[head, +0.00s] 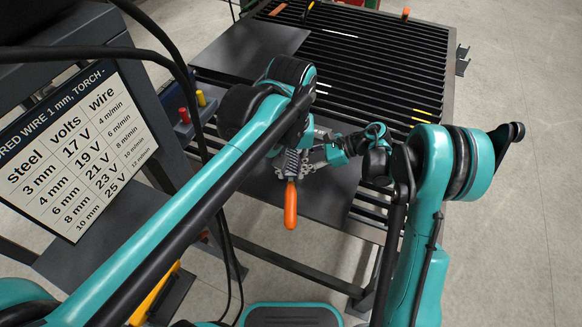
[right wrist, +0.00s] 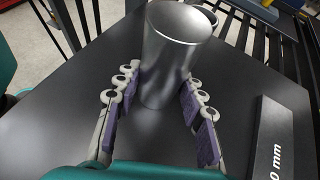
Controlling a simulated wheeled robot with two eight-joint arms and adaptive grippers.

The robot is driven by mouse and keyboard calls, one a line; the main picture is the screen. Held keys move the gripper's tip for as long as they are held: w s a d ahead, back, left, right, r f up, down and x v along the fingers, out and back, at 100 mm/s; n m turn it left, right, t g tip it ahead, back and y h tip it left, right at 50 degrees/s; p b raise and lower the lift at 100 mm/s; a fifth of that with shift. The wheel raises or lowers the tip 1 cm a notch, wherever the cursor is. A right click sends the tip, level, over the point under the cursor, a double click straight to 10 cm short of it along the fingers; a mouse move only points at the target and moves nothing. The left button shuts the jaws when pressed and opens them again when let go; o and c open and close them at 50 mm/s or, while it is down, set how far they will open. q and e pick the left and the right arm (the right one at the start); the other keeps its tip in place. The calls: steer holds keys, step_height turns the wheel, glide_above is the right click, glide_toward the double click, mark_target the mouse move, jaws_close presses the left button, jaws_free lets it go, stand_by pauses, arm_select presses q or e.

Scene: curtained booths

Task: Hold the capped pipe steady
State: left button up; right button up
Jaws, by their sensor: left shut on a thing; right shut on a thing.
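The capped pipe (right wrist: 168,72) is a smooth silver cylinder standing on a dark plate in the right wrist view, its rimmed upper end towards the camera. My right gripper (right wrist: 161,100) has its purple-padded fingers on both sides of it. In the head view my right gripper (head: 312,157) reaches in from the right. The pipe is mostly hidden there. My left gripper (head: 291,166) is close beside it, shut on a tool with an orange handle (head: 290,206) that points down. The tool's other end is hidden by my left arm.
The dark plate (head: 338,193) lies on a slatted table (head: 375,62). A labelled dark block (right wrist: 277,145) lies to the right of the pipe. A sign with a wire table (head: 82,150) stands at the left. A second plate (head: 250,50) and loose tools lie farther back.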

steer(key=o, duration=0.9)
steer(key=v, duration=1.2)
steer(key=shift+f, duration=0.1)
